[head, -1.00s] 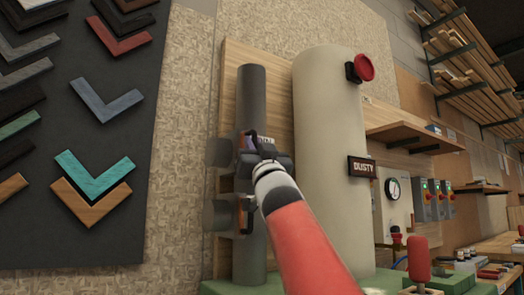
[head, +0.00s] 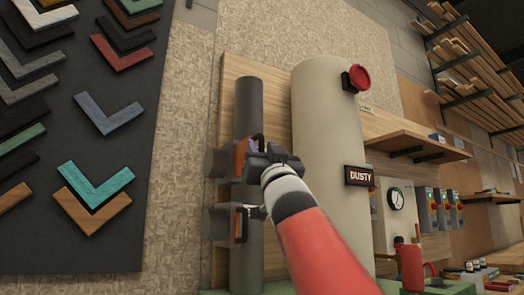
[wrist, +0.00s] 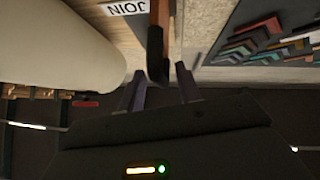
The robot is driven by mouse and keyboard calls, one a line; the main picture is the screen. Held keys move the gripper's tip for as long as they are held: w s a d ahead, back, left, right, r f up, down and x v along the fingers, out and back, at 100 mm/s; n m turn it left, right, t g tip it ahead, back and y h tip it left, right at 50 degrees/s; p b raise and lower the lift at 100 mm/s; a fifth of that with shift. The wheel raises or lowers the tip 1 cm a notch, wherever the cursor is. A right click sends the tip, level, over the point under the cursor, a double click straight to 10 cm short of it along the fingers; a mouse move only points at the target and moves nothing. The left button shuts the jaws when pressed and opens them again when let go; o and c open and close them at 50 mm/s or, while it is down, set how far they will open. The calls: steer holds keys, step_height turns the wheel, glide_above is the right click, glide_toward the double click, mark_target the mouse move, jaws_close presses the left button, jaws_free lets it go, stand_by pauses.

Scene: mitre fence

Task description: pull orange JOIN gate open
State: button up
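The upper orange gate (head: 241,158) sits on the dark vertical pipe (head: 248,110), with a black handle (head: 259,141) at its edge. My gripper (head: 254,157) is at this gate and hides part of it. In the wrist view, the white JOIN label (wrist: 127,8) is beside the orange gate plate (wrist: 161,14). Its black handle (wrist: 156,55) reaches down between the fingertips of my gripper (wrist: 160,82). The fingers are apart, with a gap visible on both sides of the handle. I cannot tell how far the gate is drawn out.
A second orange gate (head: 238,224) with its own handle is lower on the pipe. A cream cylinder (head: 325,130) with a DUSTY sign (head: 359,176) and a red knob (head: 357,77) stands close on the right. A dark board of corner samples (head: 75,225) hangs left.

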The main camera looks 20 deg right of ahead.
steer(key=b+v, duration=0.3)
steer(key=v, duration=0.4)
steer(key=shift+s+f, duration=0.3)
steer(key=shift+s, duration=0.05)
stand_by(0.4)
